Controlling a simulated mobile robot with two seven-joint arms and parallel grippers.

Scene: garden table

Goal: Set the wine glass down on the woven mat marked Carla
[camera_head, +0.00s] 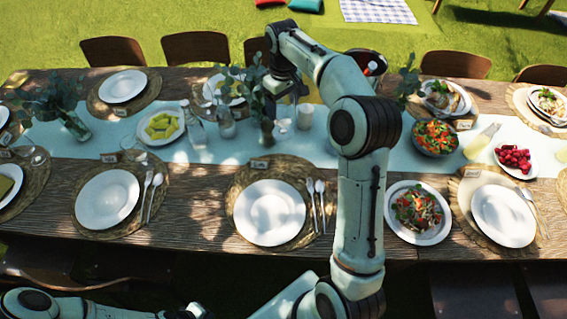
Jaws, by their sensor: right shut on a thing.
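My right arm reaches up over the table, and my right gripper (284,92) is above the far side of the runner, left of centre. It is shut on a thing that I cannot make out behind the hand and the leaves. Woven mats with small name cards lie along both sides: one near left (75,190), one near middle (236,190), one near right (458,200). The card writing is too small to read, so I cannot tell which mat is Carla's. A clear stemmed glass (128,143) stands by the near-left mat. My left gripper is out of view.
White plates (269,212) and cutlery sit on the mats. A salad plate (418,212), a salad bowl (435,137) and a raspberry plate (515,160) crowd the right.

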